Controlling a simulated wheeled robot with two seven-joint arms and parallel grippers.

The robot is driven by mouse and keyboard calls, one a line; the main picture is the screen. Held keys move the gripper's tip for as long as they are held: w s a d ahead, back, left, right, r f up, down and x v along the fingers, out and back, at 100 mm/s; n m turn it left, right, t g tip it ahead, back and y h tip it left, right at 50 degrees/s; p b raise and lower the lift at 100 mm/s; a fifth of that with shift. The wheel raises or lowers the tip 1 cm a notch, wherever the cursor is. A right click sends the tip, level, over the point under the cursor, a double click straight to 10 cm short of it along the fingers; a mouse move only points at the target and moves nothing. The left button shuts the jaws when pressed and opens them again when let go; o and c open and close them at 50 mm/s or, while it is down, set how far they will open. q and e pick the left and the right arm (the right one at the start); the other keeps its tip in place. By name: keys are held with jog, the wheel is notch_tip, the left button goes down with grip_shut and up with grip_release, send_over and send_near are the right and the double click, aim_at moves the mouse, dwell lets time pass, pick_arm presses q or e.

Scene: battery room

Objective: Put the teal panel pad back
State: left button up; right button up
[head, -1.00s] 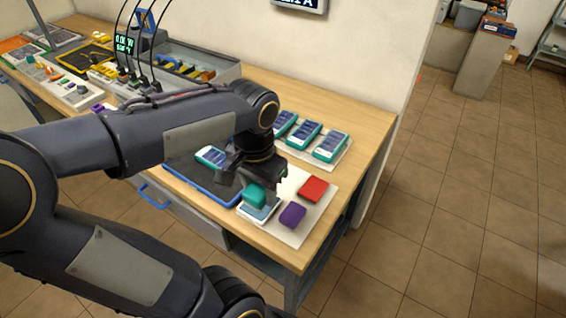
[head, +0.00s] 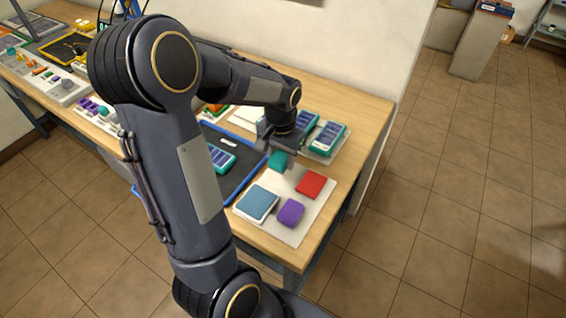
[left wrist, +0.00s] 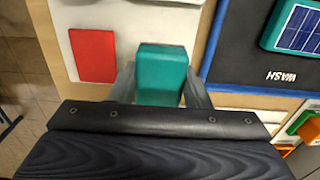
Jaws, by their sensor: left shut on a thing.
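My left gripper (head: 284,162) is shut on the teal pad (head: 277,160). The left wrist view shows the teal pad (left wrist: 162,72) between the two fingers of my left gripper (left wrist: 160,85). The gripper is over the back left part of the pale mat (head: 312,214); I cannot tell whether the pad touches the surface. A red pad (head: 311,184) lies just right of the gripper, and a purple pad (head: 291,212) lies nearer the front. A white-edged blue-grey panel (head: 257,202) lies at the mat's front left. My right gripper is out of view.
Other teal-framed panels (head: 327,137) stand behind the gripper. The bench's right edge drops to the tiled floor (head: 430,200).

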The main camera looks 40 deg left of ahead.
aim_at(283, 165)
pick_arm(q)
jog(key=shift+w+a+f, duration=0.1)
jog(key=shift+w+f, duration=0.35)
jog(key=shift+f, duration=0.15)
notch_tip(283, 165, down, 3)
jog(key=shift+w+f, duration=0.1)
jog(key=shift+w, duration=0.05)
